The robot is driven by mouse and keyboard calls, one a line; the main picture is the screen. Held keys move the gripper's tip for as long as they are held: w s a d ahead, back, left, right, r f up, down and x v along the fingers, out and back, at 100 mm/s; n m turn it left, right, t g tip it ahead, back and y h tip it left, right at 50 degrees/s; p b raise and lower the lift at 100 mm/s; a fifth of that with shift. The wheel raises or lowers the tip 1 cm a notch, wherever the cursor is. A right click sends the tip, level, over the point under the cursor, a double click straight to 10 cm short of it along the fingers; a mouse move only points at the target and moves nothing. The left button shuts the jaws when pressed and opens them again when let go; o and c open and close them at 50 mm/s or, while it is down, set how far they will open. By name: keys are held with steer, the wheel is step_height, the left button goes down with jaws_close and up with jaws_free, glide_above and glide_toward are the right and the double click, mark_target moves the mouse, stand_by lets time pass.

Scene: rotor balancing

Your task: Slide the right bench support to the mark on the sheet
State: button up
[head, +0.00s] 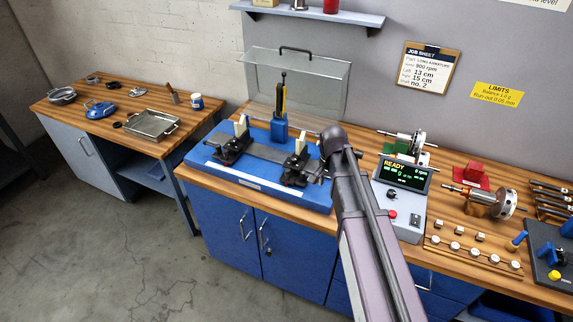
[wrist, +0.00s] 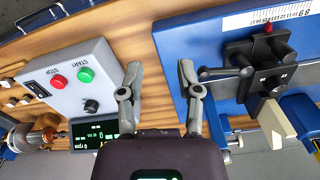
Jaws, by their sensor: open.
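The right bench support (head: 295,168) is a black block with a cream upright on the blue balancing bench (head: 222,172). In the wrist view the right support (wrist: 262,62) shows its clamp lever, a red pointer and a white scale (wrist: 275,14) beside it. My gripper (wrist: 160,75) is open and empty, its fingers left of the support; the lever's end is close to the right finger, and contact is unclear. In the head view my arm hides the gripper. The job sheet (head: 432,72) on the wall reads left 13 cm, right 15 cm.
The left support (head: 233,148) stands on the same bench, with a clear guard (head: 300,80) raised behind. The control box (head: 400,195) with a READY display stands right of my arm. Rotors (head: 485,200) and small weights (head: 455,245) lie further right.

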mark_target(288, 170)
steer(key=w+a+r+m+p, duration=0.2)
steer(key=w+a+r+m, duration=0.1)
steer(key=w+a, duration=0.3)
steer(key=w+a+r+m+p, duration=0.3)
steer(key=w+a, duration=0.3)
steer(key=a, duration=0.1)
steer(key=shift+a+r+m, duration=0.25)
steer(key=shift+a+m, duration=0.05)
steer(key=shift+a, duration=0.1)
steer(key=shift+w+f, duration=0.1)
step_height(288, 170, down, 14)
steer(key=b, duration=1.3)
steer(key=shift+r, duration=0.2)
jaws_close()
